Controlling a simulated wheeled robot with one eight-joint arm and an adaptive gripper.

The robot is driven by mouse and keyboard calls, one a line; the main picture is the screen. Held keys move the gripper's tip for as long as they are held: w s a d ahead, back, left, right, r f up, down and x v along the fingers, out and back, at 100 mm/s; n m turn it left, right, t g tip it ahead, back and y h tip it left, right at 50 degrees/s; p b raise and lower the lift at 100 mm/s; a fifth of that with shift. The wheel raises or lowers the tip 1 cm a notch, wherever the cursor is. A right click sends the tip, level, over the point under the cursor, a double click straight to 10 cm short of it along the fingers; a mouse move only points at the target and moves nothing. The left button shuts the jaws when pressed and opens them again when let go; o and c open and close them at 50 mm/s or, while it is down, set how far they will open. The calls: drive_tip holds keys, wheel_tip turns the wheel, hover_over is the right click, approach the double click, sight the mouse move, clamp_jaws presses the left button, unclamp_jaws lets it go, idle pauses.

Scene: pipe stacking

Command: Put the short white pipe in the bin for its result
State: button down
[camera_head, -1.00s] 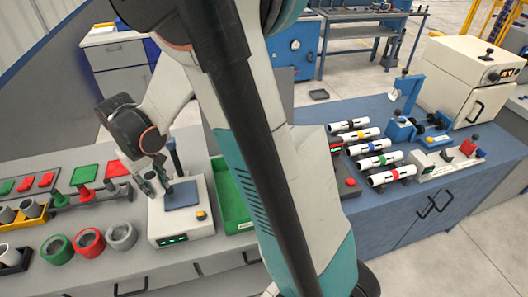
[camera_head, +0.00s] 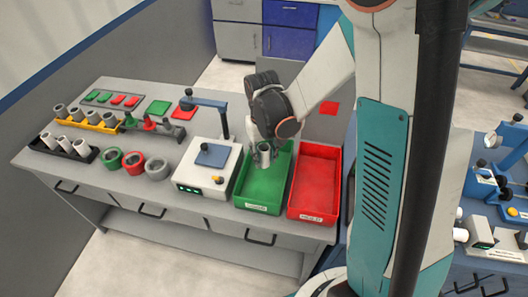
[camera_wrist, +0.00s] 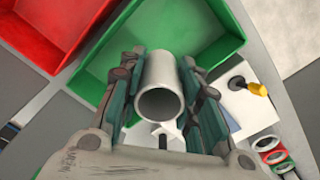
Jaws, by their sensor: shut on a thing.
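My gripper (camera_head: 263,160) is shut on a short white pipe (camera_wrist: 160,92) and holds it over the green bin (camera_head: 284,157). In the wrist view, the two fingers of my gripper (camera_wrist: 160,78) press on the pipe's sides, and its open end faces the camera. The pipe looks pale grey-white and shows only in part in the head view (camera_head: 264,147). The green bin (camera_wrist: 215,52) lies behind the pipe in the wrist view. The red bin (camera_head: 316,178) stands right beside the green one and looks empty. The green bin's visible floor is bare.
A white tester (camera_head: 185,182) with a blue pad and a lit green display stands left of the green bin. Green, red and grey rings lie left of it. Black (camera_head: 40,146) and yellow (camera_head: 84,122) racks hold several pipes. A blue bench is at right.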

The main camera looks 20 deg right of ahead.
drive_tip(key=b, duration=0.9)
hover_over(264, 185)
drive_tip(key=shift+f, duration=5.45)
drive_tip(key=shift+w+f+b, duration=0.1)
drive_tip(key=shift+f+b, duration=0.25)
drive_tip(key=shift+f, duration=0.25)
drive_tip(key=c, duration=1.1)
unclamp_jaws()
wheel_tip(264, 185, up, 12)
drive_tip(key=shift+a+r, duration=0.1)
